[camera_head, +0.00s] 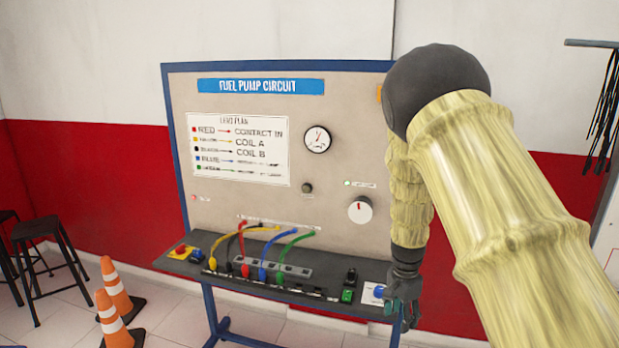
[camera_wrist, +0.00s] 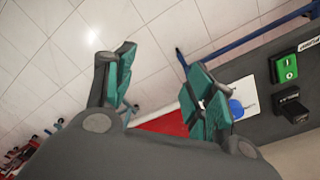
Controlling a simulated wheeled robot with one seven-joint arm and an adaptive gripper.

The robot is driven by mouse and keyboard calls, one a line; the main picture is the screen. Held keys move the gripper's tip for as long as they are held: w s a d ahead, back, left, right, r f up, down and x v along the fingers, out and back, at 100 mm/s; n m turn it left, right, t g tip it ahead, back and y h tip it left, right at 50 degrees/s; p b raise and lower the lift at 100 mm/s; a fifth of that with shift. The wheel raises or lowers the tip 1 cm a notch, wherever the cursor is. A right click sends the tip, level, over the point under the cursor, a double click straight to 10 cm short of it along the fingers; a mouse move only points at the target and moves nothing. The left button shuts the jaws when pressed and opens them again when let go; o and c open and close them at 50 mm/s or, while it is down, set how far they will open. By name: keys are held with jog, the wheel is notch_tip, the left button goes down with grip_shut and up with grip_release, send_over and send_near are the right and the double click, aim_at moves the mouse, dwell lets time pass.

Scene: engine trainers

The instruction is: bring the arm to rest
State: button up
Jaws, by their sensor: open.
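My arm, in a pale yellow sleeve, reaches across the right of the head view. My gripper (camera_head: 403,300) hangs down at the right end of the trainer's shelf, close to a blue button (camera_head: 379,291) on a white plate. In the wrist view my gripper (camera_wrist: 165,95) is open, with its two green-padded fingers apart and nothing between them but floor. The right finger partly covers the blue button (camera_wrist: 236,108); I cannot tell whether it touches it.
The fuel pump circuit board (camera_head: 330,90) stands behind the shelf (camera_head: 190,268). Coloured leads arch over the shelf. A green switch (camera_head: 347,296) is left of the blue button. Orange cones (camera_head: 113,322) and black stools (camera_head: 60,262) stand at left. Tiled floor (camera_wrist: 60,60) lies below the gripper.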

jog(key=s+d+f+n+h+b, duration=0.1)
jog(key=s+d+f+n, duration=0.25)
jog(key=s+f, duration=1.2)
jog(key=s+a+f+n+b, duration=0.1)
jog(key=s+f+n, duration=0.2)
jog(key=s, duration=0.7)
jog(key=s+a+f+n+y+b, duration=0.1)
jog(key=s+a+f+n, duration=0.1)
jog(key=s+f, duration=0.4)
jog(key=s+a+f+n, duration=0.2)
jog(key=s+f+n, duration=0.2)
jog(key=s, duration=1.1)
jog(key=shift+a+f+b, duration=0.25)
jog(key=shift+f+b, duration=0.15)
jog(key=shift+f, duration=0.4)
